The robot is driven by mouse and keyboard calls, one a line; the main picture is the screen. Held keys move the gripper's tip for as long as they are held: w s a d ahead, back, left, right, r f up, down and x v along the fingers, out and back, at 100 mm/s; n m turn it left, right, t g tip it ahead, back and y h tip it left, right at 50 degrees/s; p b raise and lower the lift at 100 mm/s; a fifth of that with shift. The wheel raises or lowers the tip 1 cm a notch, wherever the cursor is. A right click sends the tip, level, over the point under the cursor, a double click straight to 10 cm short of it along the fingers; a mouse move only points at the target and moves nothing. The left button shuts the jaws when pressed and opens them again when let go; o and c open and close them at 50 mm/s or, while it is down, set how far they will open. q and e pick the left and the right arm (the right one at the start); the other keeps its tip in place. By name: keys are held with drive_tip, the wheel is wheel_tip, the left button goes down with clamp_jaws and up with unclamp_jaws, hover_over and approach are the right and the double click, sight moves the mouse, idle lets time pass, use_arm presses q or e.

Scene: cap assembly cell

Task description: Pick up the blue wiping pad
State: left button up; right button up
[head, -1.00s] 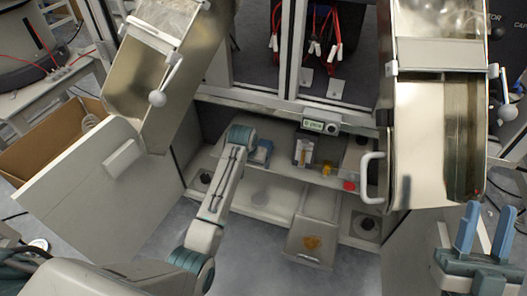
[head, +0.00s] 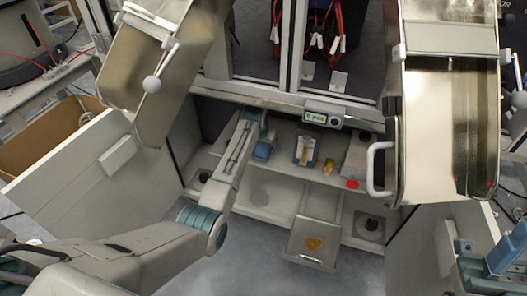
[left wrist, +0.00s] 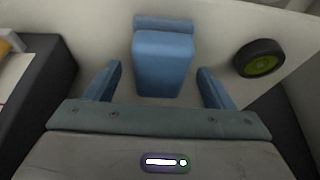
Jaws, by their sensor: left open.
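The blue wiping pad (head: 264,150) lies on the bench shelf at the back, next to the end of my left arm. In the left wrist view the pad (left wrist: 163,62) is a blue block with a rounded bar along its far edge. My left gripper (left wrist: 160,72) is open, with one blue finger on each side of the pad and a gap on both sides. In the head view the left fingers are mostly hidden by the wrist. My right gripper (head: 484,254) is at the lower right edge, its blue fingers apart and empty, far from the pad.
A small box (head: 307,149), a yellow item (head: 329,166) and a red button (head: 352,184) are right of the pad. A tray (head: 303,257) with orange bits is in front. A black round part with a green centre (left wrist: 262,62) lies near the pad.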

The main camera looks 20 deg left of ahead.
use_arm(q)
drive_tip(key=shift+w+f, duration=0.2)
drive_tip(key=shift+f, duration=0.2)
drive_tip(key=c, duration=1.1)
drive_tip(key=shift+r, duration=0.1)
